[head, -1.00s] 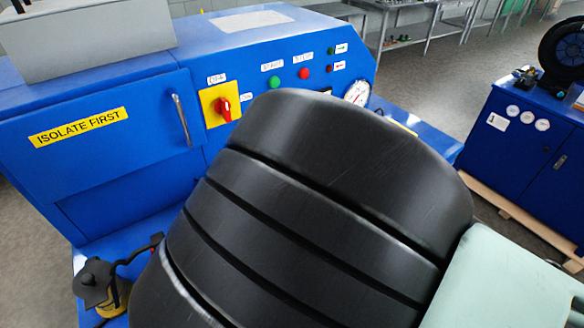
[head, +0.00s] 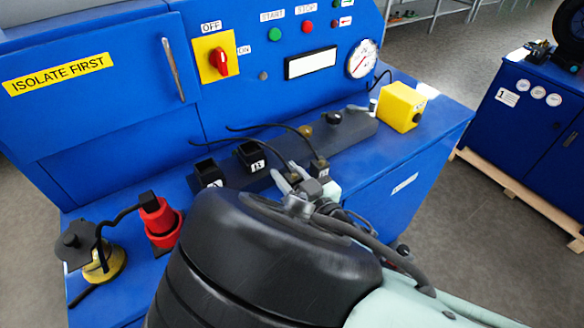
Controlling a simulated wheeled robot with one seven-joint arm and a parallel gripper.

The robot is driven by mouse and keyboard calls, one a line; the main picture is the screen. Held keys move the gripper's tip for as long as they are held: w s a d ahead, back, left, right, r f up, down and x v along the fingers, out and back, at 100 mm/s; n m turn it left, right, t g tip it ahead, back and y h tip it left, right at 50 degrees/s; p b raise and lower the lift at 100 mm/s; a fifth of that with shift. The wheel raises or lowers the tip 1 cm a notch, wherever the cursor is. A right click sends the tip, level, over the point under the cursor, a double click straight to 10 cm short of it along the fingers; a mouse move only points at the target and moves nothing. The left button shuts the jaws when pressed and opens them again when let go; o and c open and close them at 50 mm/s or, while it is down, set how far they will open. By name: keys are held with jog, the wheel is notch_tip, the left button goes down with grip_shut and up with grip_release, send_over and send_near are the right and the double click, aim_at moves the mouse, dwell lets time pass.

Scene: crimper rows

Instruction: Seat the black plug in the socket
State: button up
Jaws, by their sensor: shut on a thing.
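My gripper (head: 306,186) is shut at the front of a dark block on the blue bench top. A small black plug (head: 320,168) with a pale label is at its fingertips, and a thin black cable runs from there to the left. My wrist and forearm hide the lower side of the grip. Two black open-topped sockets stand on the bench left of the gripper: one (head: 208,173) with a white letter label, and one (head: 250,156) labelled B. I cannot tell whether the plug touches anything below it.
A red connector (head: 160,222) and a yellow fitting with a black cap (head: 75,245) stand at the bench's left. A yellow box (head: 402,107) is at the right. The blue panel behind has a red switch (head: 218,62) and a gauge (head: 362,59). Bare bench top lies right of the gripper.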

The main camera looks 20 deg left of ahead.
jog(key=shift+f, duration=0.2)
jog(key=o, duration=1)
jog(key=shift+d+r, duration=0.1)
jog(key=shift+r, duration=0.1)
